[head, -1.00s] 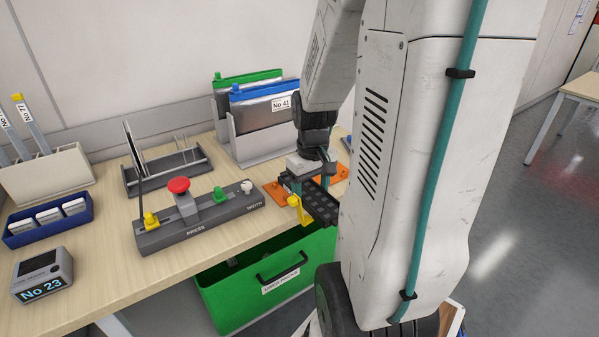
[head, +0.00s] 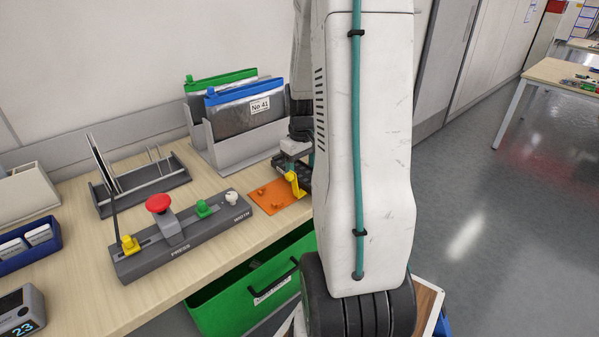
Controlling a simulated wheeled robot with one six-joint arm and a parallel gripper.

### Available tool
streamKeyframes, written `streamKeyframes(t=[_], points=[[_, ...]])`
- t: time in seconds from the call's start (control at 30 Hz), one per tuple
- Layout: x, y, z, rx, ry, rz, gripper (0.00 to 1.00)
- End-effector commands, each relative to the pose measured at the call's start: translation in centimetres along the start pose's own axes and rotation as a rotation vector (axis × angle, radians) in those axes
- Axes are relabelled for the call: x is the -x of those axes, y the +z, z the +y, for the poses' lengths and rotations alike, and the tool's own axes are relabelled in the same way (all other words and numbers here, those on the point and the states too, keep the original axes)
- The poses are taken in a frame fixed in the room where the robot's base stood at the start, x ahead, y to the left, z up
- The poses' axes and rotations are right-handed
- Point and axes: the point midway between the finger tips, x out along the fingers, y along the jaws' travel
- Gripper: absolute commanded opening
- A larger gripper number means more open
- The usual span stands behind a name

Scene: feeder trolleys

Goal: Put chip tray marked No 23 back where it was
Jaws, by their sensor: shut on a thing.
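My gripper (head: 294,160) is shut on a dark chip tray (head: 305,180) with a yellow piece at its front. The tray is over or beside the back right of the orange mat (head: 266,197); I cannot tell whether it touches anything. My arm hides its right part, and no number on it can be read. A small grey display (head: 22,312) at the lower left shows 23, cut by the picture edge.
A grey control bar (head: 180,237) with a red button (head: 159,203) lies left of the mat. Grey file holders (head: 236,148) with a No 41 pouch (head: 250,112) stand behind. Another table (head: 565,78) stands far right.

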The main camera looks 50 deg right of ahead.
Motion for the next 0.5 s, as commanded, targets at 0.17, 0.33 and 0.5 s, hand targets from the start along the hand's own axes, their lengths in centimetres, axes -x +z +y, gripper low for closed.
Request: streamKeyframes(t=[0.17,0.33,0.5], points=[[-1.36,0.09,0.29,-0.005,0.000,0.000,0.36],[-1.34,0.09,0.27,-0.005,0.000,0.001,0.36],[-1.70,0.10,0.26,-0.005,0.000,0.000,0.72]])
